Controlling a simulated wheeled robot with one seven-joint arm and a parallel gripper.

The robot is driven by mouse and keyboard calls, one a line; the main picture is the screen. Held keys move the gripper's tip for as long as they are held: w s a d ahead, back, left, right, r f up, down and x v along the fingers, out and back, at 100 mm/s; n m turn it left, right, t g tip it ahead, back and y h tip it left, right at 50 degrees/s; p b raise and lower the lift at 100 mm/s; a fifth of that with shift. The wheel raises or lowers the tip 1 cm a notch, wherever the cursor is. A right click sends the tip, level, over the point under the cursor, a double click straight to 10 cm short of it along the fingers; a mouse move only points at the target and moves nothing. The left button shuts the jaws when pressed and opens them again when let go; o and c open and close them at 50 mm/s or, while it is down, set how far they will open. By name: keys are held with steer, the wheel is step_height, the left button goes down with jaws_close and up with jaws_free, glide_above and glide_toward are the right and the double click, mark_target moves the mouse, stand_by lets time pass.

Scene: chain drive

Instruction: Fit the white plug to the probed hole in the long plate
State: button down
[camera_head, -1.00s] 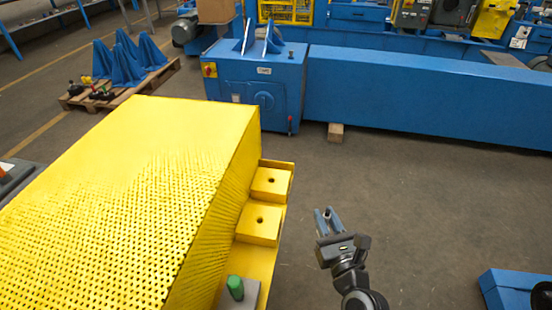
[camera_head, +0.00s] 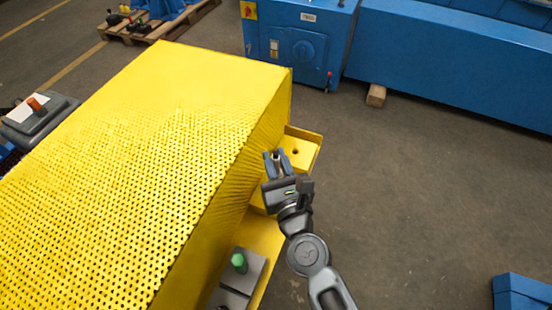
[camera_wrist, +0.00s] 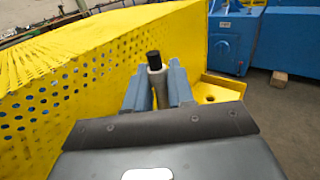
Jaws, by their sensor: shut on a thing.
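My gripper (camera_head: 276,156) is over the yellow ledge beside the guard. In the wrist view its jaws (camera_wrist: 159,88) are shut on a grey cylinder with a black end (camera_wrist: 154,60), which stands up between the fingers. A yellow block (camera_head: 301,149) with one dark hole sits at the ledge's far end; it also shows in the wrist view (camera_wrist: 216,92), right of the jaws. My gripper and wrist hide most of the nearer yellow block. I make out no white plug, and I cannot tell which part is the long plate.
The large perforated yellow guard (camera_head: 150,150) stands close on the left of my gripper. A green knob (camera_head: 239,262) stands on a grey block (camera_head: 250,280) at the ledge's near end. A blue machine (camera_head: 300,45) stands behind. The floor on the right is largely clear.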

step_height(320, 180, down, 6)
steer(key=b, duration=0.6)
steer(key=shift+r, duration=0.1)
steer(key=shift+f+b, duration=2.05)
steer(key=shift+b, duration=0.15)
stand_by(1.6)
steer(key=c, duration=0.9)
jaws_free()
steer(key=shift+s, duration=0.1)
steer(key=b+v, duration=0.1)
steer(key=v, duration=0.5)
steer(key=shift+s+f, duration=0.1)
steer(key=shift+s, duration=0.1)
steer(key=shift+s+d+b, duration=0.3)
steer(key=shift+s+b, duration=0.05)
steer(key=shift+s, duration=0.25)
